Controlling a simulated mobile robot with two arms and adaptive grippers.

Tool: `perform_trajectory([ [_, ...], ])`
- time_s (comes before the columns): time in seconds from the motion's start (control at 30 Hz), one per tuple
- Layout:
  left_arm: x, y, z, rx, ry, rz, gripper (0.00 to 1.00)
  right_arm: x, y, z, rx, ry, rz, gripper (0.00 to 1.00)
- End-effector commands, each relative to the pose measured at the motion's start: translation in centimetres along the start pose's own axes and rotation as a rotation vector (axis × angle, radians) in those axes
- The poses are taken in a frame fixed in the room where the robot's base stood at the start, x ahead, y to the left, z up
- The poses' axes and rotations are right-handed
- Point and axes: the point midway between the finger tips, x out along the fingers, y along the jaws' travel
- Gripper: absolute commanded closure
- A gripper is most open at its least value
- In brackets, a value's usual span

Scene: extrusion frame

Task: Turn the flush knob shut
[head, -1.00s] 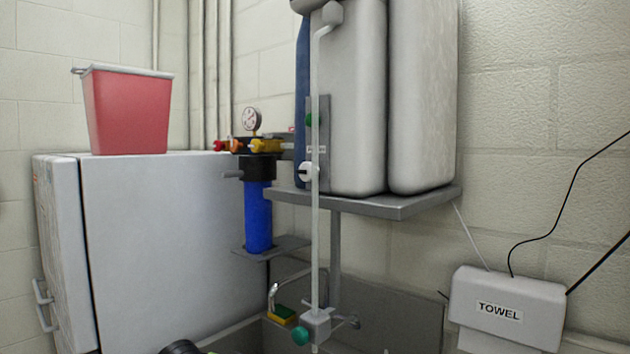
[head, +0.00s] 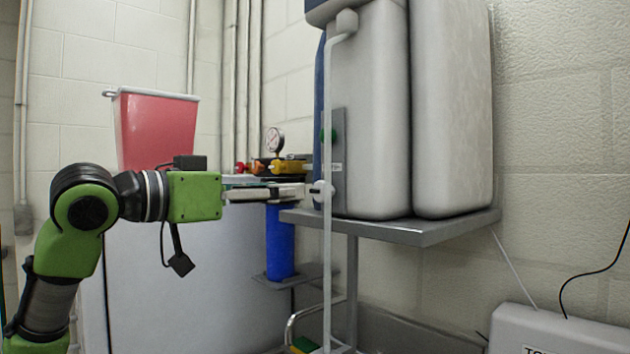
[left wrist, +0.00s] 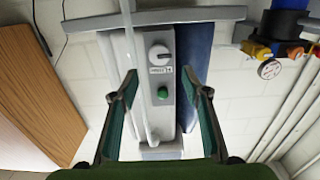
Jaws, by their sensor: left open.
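The white round flush knob (head: 318,190) sits low on the grey panel (head: 339,150) at the side of the tall tanks. In the left wrist view the knob (left wrist: 159,55) shows a dark pointer mark, with a small label beside it. My left gripper (head: 302,190) reaches in from the left at the knob's height. Its open fingers (left wrist: 164,88) point toward the panel, and the knob appears just beyond the fingertips, roughly centred between them. I cannot tell whether they touch it. My right gripper is not in view.
A green button (left wrist: 163,92) is on the same panel. A white vertical pipe (head: 327,260) runs close by the knob. A grey shelf (head: 400,233) carries the tanks. A blue filter (head: 280,240) with valves and a gauge (head: 274,140) stands behind my fingers.

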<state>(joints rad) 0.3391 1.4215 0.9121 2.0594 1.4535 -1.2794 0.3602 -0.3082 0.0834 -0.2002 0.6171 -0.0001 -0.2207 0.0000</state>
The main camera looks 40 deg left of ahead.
Motion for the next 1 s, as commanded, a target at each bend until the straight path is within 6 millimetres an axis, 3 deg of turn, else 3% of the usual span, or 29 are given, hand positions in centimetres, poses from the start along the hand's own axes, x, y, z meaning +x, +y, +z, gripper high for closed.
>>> perform_trajectory([
  [0.03, 1.3, 0.0, -0.4, 0.0, -0.007, 0.0, 0.57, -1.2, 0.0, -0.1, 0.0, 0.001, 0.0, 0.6],
  [0.2, 4.7, 0.0, -0.3, 0.0, -0.007, -0.001, 0.57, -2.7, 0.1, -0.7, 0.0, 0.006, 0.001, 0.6],
  [0.4, 7.5, 0.0, -0.2, 0.001, -0.004, -0.002, 0.57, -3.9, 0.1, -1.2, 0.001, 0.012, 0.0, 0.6],
  [0.83, 8.4, 0.0, 0.1, 0.001, 0.0, 0.0, 0.57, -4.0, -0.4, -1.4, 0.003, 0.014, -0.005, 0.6],
  [0.97, 8.4, 0.0, 0.1, 0.001, 0.0, 0.0, 0.91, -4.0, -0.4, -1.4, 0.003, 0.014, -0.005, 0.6],
  [1.0, 8.4, 0.0, 0.0, 0.001, 0.0, 0.0, 0.94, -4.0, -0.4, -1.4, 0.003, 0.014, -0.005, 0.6],
])
